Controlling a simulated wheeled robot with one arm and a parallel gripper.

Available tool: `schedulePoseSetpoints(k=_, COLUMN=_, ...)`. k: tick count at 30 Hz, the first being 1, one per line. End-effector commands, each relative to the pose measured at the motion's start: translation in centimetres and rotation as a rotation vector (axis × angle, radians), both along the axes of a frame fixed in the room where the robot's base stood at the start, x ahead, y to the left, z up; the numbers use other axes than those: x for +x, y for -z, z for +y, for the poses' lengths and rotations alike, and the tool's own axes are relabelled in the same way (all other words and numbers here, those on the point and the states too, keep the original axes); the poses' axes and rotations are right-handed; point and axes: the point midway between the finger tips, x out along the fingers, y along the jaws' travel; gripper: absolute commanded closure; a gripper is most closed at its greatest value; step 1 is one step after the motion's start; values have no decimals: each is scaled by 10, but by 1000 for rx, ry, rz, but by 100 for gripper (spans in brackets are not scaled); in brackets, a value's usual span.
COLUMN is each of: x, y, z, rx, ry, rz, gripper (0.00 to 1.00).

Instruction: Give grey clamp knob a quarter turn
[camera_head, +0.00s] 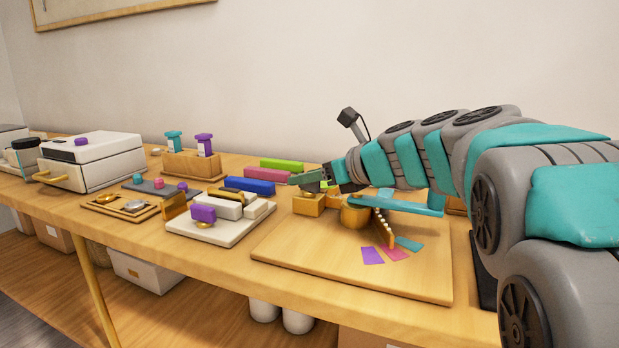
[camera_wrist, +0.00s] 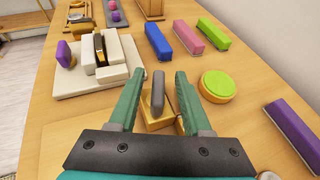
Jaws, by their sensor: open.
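The grey clamp knob (camera_wrist: 158,92) is an upright grey bar on a yellow-brown block (camera_wrist: 157,118) in the wrist view. My gripper (camera_wrist: 160,74) is open, with one green finger on each side of the knob and a visible gap to both. Its fingers lie roughly along the knob's length in that view. In the head view my gripper (camera_head: 302,181) is just above the block (camera_head: 309,206) at the left of a wooden board (camera_head: 330,268). The knob is mostly hidden by the gripper there.
Blue (camera_head: 249,186) and green (camera_head: 275,165) bars lie behind. A white base with a purple knob (camera_head: 203,213) stands to the left. A round wooden piece (camera_head: 355,214) and a teal bar (camera_head: 403,202) are close on the right. The board's front is clear except for coloured patches.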

Motion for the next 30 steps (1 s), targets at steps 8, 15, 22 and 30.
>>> schedulePoseSetpoints(k=8, x=0, y=0, z=0, rx=-1, ry=0, rz=-1, gripper=62)
schedulePoseSetpoints(k=15, x=0, y=0, z=0, rx=-1, ry=0, rz=-1, gripper=90)
schedulePoseSetpoints(k=22, x=0, y=0, z=0, rx=-1, ry=0, rz=-1, gripper=100)
schedulePoseSetpoints(k=30, x=0, y=0, z=0, rx=0, ry=-1, rz=0, gripper=100)
